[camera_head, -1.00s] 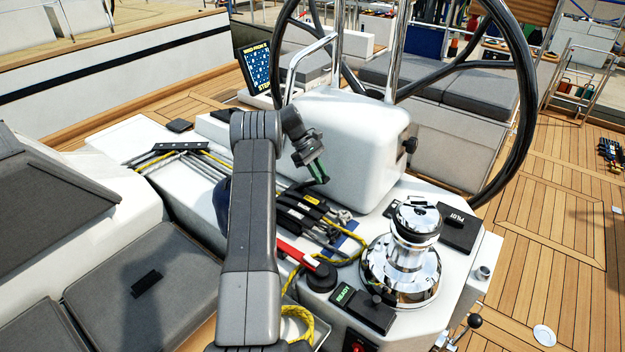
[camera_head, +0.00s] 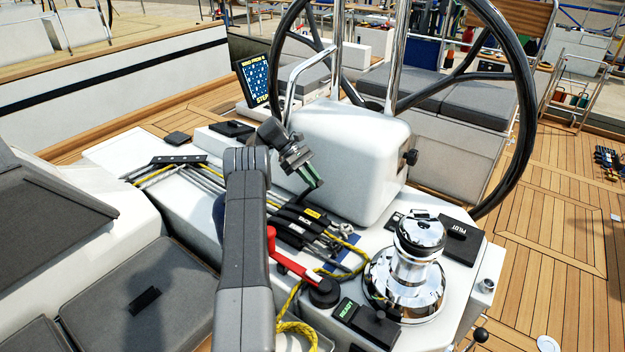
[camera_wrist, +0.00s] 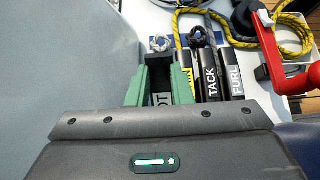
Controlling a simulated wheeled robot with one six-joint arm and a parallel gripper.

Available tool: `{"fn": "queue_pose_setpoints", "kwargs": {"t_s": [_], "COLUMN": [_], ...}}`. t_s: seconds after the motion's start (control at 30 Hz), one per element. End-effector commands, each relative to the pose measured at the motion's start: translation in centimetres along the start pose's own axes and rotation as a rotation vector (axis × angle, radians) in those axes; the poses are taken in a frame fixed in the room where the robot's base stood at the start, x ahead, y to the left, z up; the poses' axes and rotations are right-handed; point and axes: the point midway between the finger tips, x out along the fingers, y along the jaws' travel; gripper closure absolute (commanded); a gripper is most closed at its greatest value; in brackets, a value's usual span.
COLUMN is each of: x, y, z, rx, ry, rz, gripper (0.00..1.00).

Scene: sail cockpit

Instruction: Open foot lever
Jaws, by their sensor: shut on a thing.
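My gripper (camera_wrist: 160,82) has its green fingers around a black lever, the foot lever (camera_wrist: 161,99), in the wrist view. The letters "OT" show between the fingers; the rest of its label is hidden. Right beside it are a lever with a yellow label, mostly hidden by the right finger, then the black TACK lever (camera_wrist: 211,83) and FURL lever (camera_wrist: 234,80), lying side by side. In the head view my gripper (camera_head: 312,182) is just above the far end of the lever bank (camera_head: 300,221), close to the white pedestal. The held lever's angle is unclear.
The white steering pedestal (camera_head: 350,160) stands close behind my gripper. A red winch handle (camera_head: 294,265), yellow rope (camera_head: 295,328) and chrome winch (camera_head: 408,265) are nearer and to the right. A black wheel (camera_head: 525,110) rises behind. Ropes run left from the levers.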

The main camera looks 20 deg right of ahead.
Motion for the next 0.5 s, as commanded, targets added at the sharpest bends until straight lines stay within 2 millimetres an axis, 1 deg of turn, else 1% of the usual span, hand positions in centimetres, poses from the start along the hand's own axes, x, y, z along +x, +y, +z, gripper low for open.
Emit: {"fn": "queue_pose_setpoints", "kwargs": {"t_s": [0.1,0.13,0.17,0.5], "x": [0.00,0.00,0.00,-0.09], "y": [-0.02,-0.02,-0.02,0.00], "z": [-0.05,-0.05,-0.05,0.09], "rx": [-0.001,-0.001,-0.001,0.000], "ry": [0.001,0.001,0.001,0.001], "rz": [0.000,0.000,0.000,0.000], "gripper": [1.00,0.75,0.71,0.71]}}
